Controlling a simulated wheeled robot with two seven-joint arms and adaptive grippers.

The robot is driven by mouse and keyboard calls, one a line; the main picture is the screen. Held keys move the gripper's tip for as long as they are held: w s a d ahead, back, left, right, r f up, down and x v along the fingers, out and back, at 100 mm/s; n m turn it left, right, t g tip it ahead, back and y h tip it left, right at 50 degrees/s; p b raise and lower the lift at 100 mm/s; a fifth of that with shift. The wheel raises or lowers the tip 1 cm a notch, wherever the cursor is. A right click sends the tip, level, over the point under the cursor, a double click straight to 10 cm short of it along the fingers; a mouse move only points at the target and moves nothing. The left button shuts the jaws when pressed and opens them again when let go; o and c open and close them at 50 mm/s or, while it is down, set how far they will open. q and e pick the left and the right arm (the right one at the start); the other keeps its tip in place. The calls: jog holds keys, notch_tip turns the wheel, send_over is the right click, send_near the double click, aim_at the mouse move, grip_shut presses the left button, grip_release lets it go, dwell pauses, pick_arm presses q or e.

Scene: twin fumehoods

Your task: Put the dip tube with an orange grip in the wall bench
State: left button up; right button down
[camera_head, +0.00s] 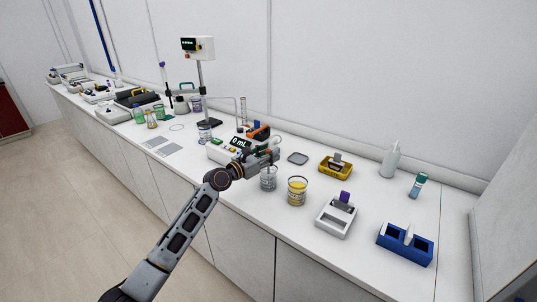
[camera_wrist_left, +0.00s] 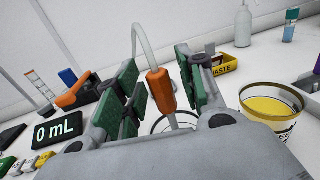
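The dip tube's orange grip (camera_wrist_left: 161,90) stands nearly upright between the green-padded fingers of my left gripper (camera_wrist_left: 163,85) in the left wrist view. The fingers are drawn in around the grip and appear to hold it. A pale bent tube rises from its top, and a thin length runs down below it towards a clear beaker's rim. In the head view, my left gripper (camera_head: 268,156) is just above that clear beaker (camera_head: 268,180); the grip is hidden there. The wall bench (camera_head: 180,168) is long and white. My right gripper is out of view.
A yellow-filled beaker (camera_head: 297,192) stands right of the clear one. A dispenser with a 0 mL display (camera_head: 240,143) and an orange-and-blue tool (camera_head: 258,131) are close behind the gripper. A yellow waste tray (camera_head: 336,168), white holder (camera_head: 336,217) and blue rack (camera_head: 405,244) stand further right.

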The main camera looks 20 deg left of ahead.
pick_arm(q)
jog(key=shift+s+r, duration=0.1)
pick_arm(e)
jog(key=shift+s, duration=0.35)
pick_arm(q)
jog(key=v, duration=1.1)
jog(key=shift+s+a, duration=0.15)
jog(key=shift+s, duration=0.2)
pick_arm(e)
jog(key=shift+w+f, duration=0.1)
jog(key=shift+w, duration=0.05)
pick_arm(q)
jog(key=shift+r, duration=0.1)
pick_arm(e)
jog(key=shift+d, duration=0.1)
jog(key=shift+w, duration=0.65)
